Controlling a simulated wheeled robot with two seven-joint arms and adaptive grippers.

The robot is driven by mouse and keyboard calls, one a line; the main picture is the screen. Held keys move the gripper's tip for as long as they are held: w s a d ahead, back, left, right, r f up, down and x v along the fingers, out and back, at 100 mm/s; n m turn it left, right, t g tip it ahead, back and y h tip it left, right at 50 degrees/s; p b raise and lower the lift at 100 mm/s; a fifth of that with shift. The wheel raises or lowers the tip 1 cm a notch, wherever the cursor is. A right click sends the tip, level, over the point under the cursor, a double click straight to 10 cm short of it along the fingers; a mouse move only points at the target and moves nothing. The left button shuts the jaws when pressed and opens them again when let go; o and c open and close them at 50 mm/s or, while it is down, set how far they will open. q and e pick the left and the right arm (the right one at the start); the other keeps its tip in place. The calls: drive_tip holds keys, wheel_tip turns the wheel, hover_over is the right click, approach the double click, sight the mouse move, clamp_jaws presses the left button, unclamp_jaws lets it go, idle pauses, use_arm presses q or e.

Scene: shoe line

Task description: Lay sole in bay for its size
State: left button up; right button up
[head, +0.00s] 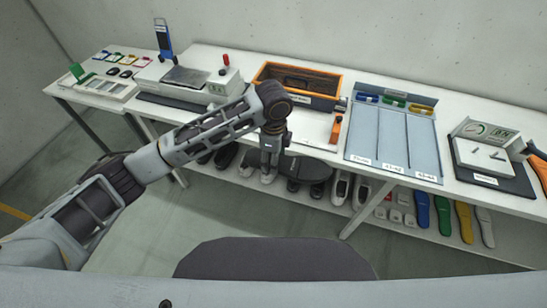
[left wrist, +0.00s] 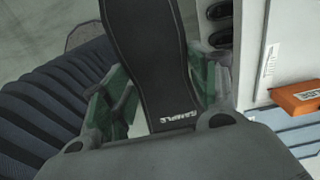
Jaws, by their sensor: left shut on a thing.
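In the left wrist view a black sole (left wrist: 150,60) marked "SAMPLE" lies between the fingers of my left gripper (left wrist: 165,95), which is shut on it. In the head view this gripper (head: 268,172) hangs in front of the table's front edge, left of the bays. A dark flat shape (head: 308,168) beside it looks like the sole. The grey bay board (head: 393,135) has three lanes side by side, with blue, green and yellow pieces at their back ends. Labels at their front ends are too small to read. My right gripper is not in view.
An orange-rimmed crate (head: 345,82) stands behind my left arm. An orange block (head: 336,130) stands left of the bays. A scale (head: 485,155) is at the right. Shoes and coloured soles (head: 443,215) sit on the shelf under the table (head: 312,128).

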use_arm(q)
drive_tip(key=shift+s+r, duration=0.1)
drive_tip(key=shift+s, duration=0.1)
drive_tip(key=shift+w+n, duration=0.15)
drive_tip(key=shift+n, duration=0.55)
